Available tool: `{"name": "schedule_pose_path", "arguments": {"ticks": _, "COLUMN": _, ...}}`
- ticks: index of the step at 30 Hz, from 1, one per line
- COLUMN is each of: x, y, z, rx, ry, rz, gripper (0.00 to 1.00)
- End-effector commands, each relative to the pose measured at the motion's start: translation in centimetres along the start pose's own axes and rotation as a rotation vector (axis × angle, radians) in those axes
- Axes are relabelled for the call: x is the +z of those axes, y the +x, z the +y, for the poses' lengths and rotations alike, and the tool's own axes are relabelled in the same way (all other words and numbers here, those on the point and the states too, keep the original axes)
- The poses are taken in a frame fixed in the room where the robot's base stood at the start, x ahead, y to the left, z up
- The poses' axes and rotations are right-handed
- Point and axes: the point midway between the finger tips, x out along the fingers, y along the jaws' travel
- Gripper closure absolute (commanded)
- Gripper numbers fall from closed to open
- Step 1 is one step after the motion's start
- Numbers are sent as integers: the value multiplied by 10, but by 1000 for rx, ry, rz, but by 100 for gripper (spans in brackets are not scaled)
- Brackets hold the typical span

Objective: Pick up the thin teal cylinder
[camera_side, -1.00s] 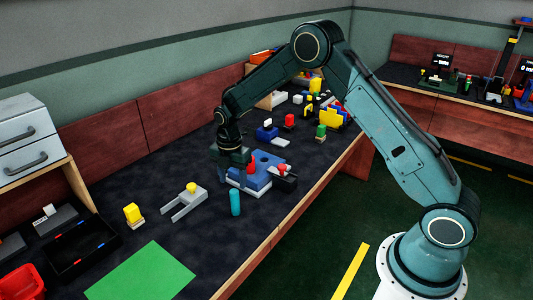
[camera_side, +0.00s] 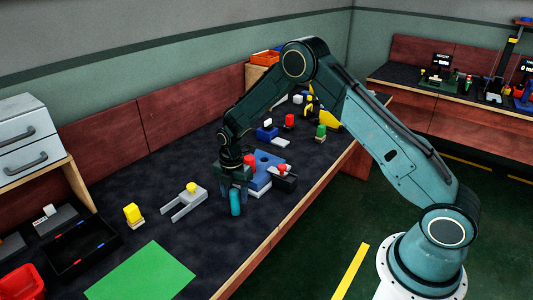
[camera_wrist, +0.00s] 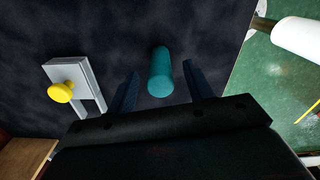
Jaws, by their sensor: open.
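The thin teal cylinder (camera_side: 236,204) stands upright on the dark table near its front edge. In the wrist view the teal cylinder (camera_wrist: 160,74) shows between the two dark blue fingers. My gripper (camera_side: 235,196) is open and points down over the cylinder. In the wrist view my gripper (camera_wrist: 160,78) has its fingers on either side of the cylinder, with a gap on each side. The side view does not show clearly how far down the fingers reach.
A grey fork-shaped piece with a yellow knob (camera_side: 191,187) lies left of the cylinder. A blue block (camera_side: 260,176) and a dark piece with a red knob (camera_side: 282,171) stand close on the right. A green sheet (camera_side: 142,272) lies front left. The table's front edge is near.

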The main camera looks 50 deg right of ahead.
Motion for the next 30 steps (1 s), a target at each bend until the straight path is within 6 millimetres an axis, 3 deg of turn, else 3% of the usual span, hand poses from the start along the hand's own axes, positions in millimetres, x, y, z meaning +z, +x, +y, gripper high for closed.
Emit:
{"name": "schedule_pose_path", "arguments": {"ticks": 12, "x": 0, "y": 0, "z": 0, "rx": 0, "ry": 0, "rz": 0, "gripper": 48}}
{"name": "schedule_pose_path", "arguments": {"ticks": 20, "x": 0, "y": 0, "z": 0, "rx": 0, "ry": 0, "rz": 0, "gripper": 97}}
{"name": "schedule_pose_path", "arguments": {"ticks": 30, "x": 0, "y": -2, "z": 0, "rx": 1, "ry": 0, "rz": 0, "gripper": 97}}
